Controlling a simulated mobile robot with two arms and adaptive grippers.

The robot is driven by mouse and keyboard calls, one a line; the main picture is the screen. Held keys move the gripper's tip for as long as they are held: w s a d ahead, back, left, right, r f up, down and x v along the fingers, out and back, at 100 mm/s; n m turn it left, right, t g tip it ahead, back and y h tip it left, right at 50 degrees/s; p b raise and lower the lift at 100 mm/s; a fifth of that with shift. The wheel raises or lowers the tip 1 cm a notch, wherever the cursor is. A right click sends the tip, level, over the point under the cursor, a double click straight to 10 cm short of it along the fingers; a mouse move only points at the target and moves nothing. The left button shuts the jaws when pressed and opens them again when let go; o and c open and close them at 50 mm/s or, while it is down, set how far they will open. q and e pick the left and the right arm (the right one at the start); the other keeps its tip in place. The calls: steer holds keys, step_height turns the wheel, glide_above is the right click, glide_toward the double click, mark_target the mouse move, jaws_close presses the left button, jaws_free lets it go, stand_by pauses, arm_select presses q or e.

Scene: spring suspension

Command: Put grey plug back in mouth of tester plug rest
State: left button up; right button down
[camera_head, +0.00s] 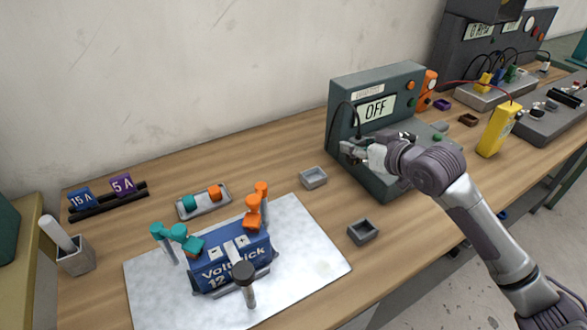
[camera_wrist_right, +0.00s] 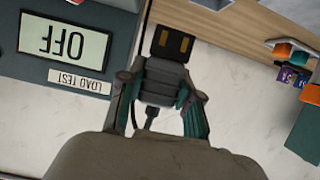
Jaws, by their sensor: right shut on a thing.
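My right gripper (camera_head: 350,150) is in front of the lower left of the green tester (camera_head: 342,98), whose screen reads OFF. In the right wrist view its two fingers (camera_wrist_right: 160,100) are shut on the sides of the grey plug (camera_wrist_right: 160,72). The plug has two brass-coloured contacts at its far end and a dark cable. In the head view the plug is mostly hidden by the gripper. Two small open grey boxes, one light (camera_head: 313,178) and one dark (camera_head: 363,232), stand left of and below the tester. I cannot tell which thing is the plug rest. My left gripper is not in view.
A blue battery (camera_head: 232,265) with teal and orange clamps stands on a pale mat (camera_head: 150,290). A small tray (camera_head: 203,203) lies behind it. A yellow meter (camera_head: 498,130) stands to the right. The bench between the light box and the mat is clear.

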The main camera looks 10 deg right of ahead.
steer(key=w+a+f, duration=0.1)
steer(key=a+f, duration=0.1)
steer(key=w+a+f, duration=0.1)
steer(key=w+a, duration=0.1)
steer(key=a, duration=0.1)
steer(key=w+a+f, duration=0.2)
steer(key=a, duration=0.1)
steer(key=shift+w+f+p, duration=0.25)
steer(key=shift+f+p, duration=0.1)
steer(key=shift+w+f, duration=0.1)
steer(key=shift+f, duration=0.1)
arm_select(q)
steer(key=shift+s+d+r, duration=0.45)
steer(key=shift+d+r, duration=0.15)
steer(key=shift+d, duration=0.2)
arm_select(e)
steer(key=shift+f, duration=1.95)
steer(key=shift+f, duration=0.1)
steer(key=c, duration=0.8)
jaws_free()
